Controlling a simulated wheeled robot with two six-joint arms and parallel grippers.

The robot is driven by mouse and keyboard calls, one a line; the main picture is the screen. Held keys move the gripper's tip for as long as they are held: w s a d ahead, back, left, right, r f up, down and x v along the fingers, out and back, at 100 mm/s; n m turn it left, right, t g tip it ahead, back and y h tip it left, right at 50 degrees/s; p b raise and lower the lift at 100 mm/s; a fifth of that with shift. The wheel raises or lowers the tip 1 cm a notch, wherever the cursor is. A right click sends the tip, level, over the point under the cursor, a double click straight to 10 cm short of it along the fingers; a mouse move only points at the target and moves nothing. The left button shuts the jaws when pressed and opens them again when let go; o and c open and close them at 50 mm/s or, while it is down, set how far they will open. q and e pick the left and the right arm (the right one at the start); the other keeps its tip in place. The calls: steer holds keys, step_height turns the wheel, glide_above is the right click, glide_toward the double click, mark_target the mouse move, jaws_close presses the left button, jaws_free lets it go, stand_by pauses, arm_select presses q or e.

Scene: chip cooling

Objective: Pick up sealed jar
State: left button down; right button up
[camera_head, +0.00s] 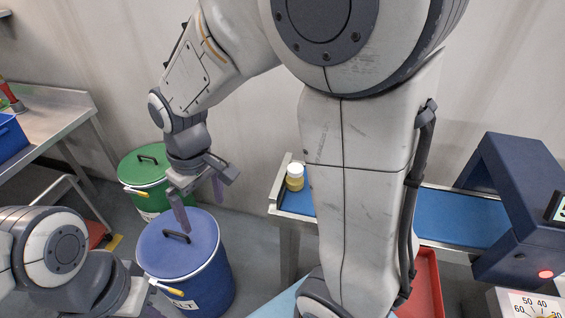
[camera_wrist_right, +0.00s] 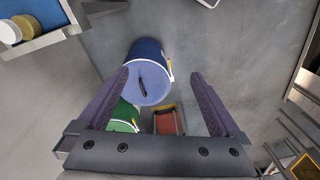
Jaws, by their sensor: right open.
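A small jar (camera_head: 294,177) with a pale lid and golden-yellow contents stands upright at the left end of the blue conveyor belt. In the right wrist view the jar (camera_wrist_right: 24,28) shows at the top left, outside the fingers. My right gripper (camera_head: 199,202) points down above the blue bin, left of the jar and well apart from it. Its fingers (camera_wrist_right: 172,108) are spread, with nothing between them. My left gripper (camera_head: 142,303) is at the bottom left, partly cut off by the frame edge; its jaw state is unclear.
A blue lidded bin (camera_head: 205,285) and a green lidded bin (camera_head: 142,172) stand on the floor. The blue belt (camera_head: 465,217) runs right to a dark blue machine (camera_head: 515,170). A red tray (camera_head: 425,285) is below it. A metal table (camera_head: 60,112) is at left.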

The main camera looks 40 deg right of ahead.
steer(key=w+d+f+m+p, duration=0.2)
steer(key=w+d+m, duration=0.1)
steer(key=w+d, duration=0.8)
steer(key=m+p, duration=0.2)
steer(key=p, duration=0.1)
glide_above(296, 168)
steer(key=shift+h, duration=0.3)
steer(key=f, duration=1)
steer(key=shift+w+a+f, duration=0.1)
steer(key=shift+w+a, duration=0.1)
steer(key=shift+a, duration=0.15)
steer(key=f+p, duration=0.2)
steer(key=f, duration=0.1)
steer(key=f+p, duration=0.1)
steer(key=f, duration=0.1)
steer(key=shift+s+d, duration=0.1)
steer(key=shift+d, duration=0.2)
steer(key=shift+f, duration=0.4)
steer(key=shift+c, duration=0.3)
steer(key=c, duration=1.5)
